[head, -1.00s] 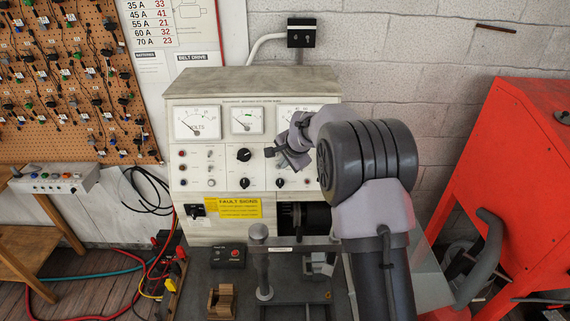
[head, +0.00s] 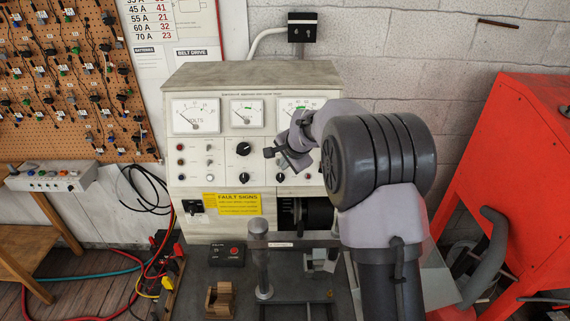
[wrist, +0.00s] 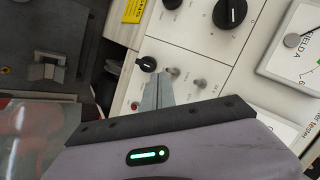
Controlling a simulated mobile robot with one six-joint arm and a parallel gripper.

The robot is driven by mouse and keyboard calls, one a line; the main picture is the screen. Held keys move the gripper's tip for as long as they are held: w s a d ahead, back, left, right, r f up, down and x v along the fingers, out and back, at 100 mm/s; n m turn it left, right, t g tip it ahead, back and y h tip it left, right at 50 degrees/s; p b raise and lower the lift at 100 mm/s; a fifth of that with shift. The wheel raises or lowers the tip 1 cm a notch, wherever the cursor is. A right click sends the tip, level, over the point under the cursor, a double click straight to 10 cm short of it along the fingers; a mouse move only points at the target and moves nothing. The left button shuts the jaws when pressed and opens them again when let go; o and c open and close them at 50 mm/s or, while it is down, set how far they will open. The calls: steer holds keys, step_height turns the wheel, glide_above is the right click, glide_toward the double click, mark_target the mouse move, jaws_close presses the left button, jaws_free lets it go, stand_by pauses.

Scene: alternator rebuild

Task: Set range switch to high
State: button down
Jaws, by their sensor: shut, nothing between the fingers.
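The tester panel (head: 222,190) stands against the wall, with gauges, black knobs and small toggles. An upper black knob (head: 243,148) also shows large in the wrist view (wrist: 230,12). A smaller black knob (wrist: 146,64) and metal toggle levers (wrist: 174,72) (wrist: 200,83) are close to my fingertips in the wrist view. My gripper (head: 270,152) is shut and empty in front of the panel, right of the upper knob; its fingers also show in the wrist view (wrist: 158,90). Labels are too small to tell which control is the range switch. My arm hides the panel's right side.
A yellow fault-signs plate (head: 238,204) is on the lower panel. A red cabinet (head: 500,170) stands at the right. A pegboard (head: 75,80) hangs at the left.

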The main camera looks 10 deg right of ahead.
steer(key=shift+r, duration=0.1)
steer(key=v, duration=1.7)
steer(key=shift+r, duration=0.15)
